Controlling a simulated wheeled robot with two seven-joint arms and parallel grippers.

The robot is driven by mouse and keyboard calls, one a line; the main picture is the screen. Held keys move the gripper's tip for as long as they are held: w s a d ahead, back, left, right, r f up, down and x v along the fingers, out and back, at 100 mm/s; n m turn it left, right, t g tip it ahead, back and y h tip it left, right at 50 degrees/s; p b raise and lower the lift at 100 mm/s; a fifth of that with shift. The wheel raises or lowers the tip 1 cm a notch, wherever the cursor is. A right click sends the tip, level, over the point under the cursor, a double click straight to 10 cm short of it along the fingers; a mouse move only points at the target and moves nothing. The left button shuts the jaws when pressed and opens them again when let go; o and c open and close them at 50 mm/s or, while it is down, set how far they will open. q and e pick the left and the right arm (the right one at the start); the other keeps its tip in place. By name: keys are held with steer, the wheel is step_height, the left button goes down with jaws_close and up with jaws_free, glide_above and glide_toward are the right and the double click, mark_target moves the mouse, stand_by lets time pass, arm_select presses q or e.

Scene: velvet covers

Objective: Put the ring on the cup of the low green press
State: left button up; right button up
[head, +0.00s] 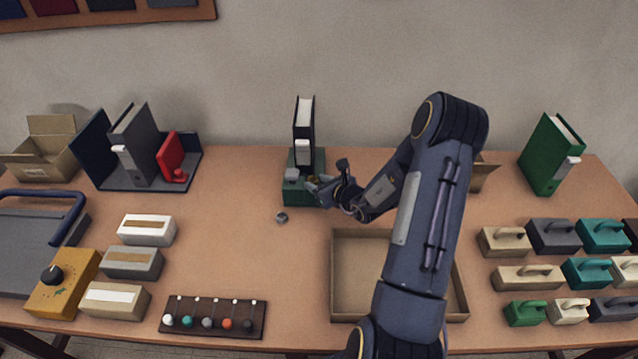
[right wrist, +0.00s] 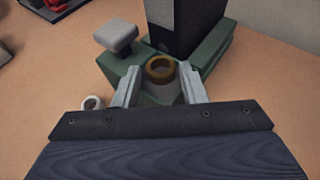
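The low green press (head: 304,194) stands at the back middle of the table, with a grey square knob (head: 292,174) on its left. In the right wrist view, a brass ring (right wrist: 160,66) sits at the top of a grey round cup (right wrist: 163,88) on the press (right wrist: 212,48). It looks roughly level; I cannot tell how far it is seated. My right gripper (head: 318,187) is at the press, its fingers apart on either side of the ring and cup, with small gaps visible. A smaller grey ring (head: 281,217) lies on the table in front of the press. My left gripper is out of view.
A black binder (head: 304,122) stands upright on the press. An open shallow cardboard box (head: 341,283) lies in front, partly behind my right arm. Handled blocks (head: 503,241) fill the right; label boxes (head: 147,229) stand left.

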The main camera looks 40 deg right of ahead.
steer(key=shift+d+r, duration=0.1)
steer(key=shift+r, duration=0.05)
steer(key=shift+s, duration=0.35)
steer(key=b+v, duration=0.1)
steer(key=v, duration=1)
steer(key=s+a+r+n+g+y, duration=0.2)
steer(key=a+r+n+y, duration=0.35)
steer(key=a+n, duration=0.45)
steer(key=s+a+r+n+g+y, duration=0.2)
steer(key=a+r+n+y, duration=0.2)
steer(key=a+r+n, duration=0.6)
steer(key=s+a+f+n+g+h, duration=0.1)
steer(key=s+n+h, duration=0.1)
steer(key=s+n, duration=0.5)
steer(key=s+a+f+n+g+h, duration=0.2)
steer(key=s+n+h, duration=0.1)
steer(key=s+n, duration=0.3)
steer(key=shift+s+n+g, duration=0.3)
steer(key=shift+s+n, duration=0.1)
steer(key=shift+n, duration=0.4)
